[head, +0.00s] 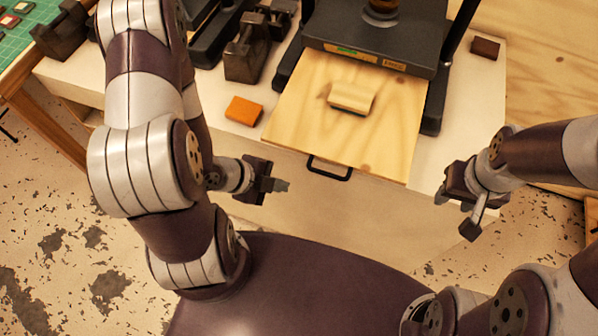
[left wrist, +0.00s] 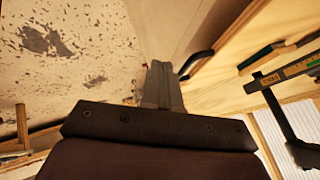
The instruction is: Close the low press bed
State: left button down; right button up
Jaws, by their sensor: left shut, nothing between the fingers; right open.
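The low press bed (head: 300,115) is a pale wooden board with a dark handle (head: 330,169) on its front edge. It is slid out toward me from under the dark press (head: 375,38). A small wooden block (head: 351,97) lies on it. My left gripper (head: 281,185) is shut and empty, left of the handle and apart from it. In the left wrist view its fingers (left wrist: 163,86) are together, with the handle (left wrist: 197,65) just beyond to the right. My right gripper (head: 472,213) is open and empty, right of the bed and clear of it.
An orange block (head: 243,111) lies on the white tabletop left of the bed. A dark brown block (head: 485,48) lies at the back right. The space before the bed's front edge is free.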

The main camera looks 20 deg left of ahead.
pick_arm(q)
jog(key=w+d+f+p, duration=0.2)
jog(key=w+d, duration=0.1)
jog(key=w, duration=0.2)
jog(key=shift+w+d+f, duration=0.2)
jog(key=shift+w+f, duration=0.05)
pick_arm(e)
jog(key=shift+d+r, duration=0.2)
jog(key=shift+r, duration=0.7)
jog(key=shift+a, duration=0.1)
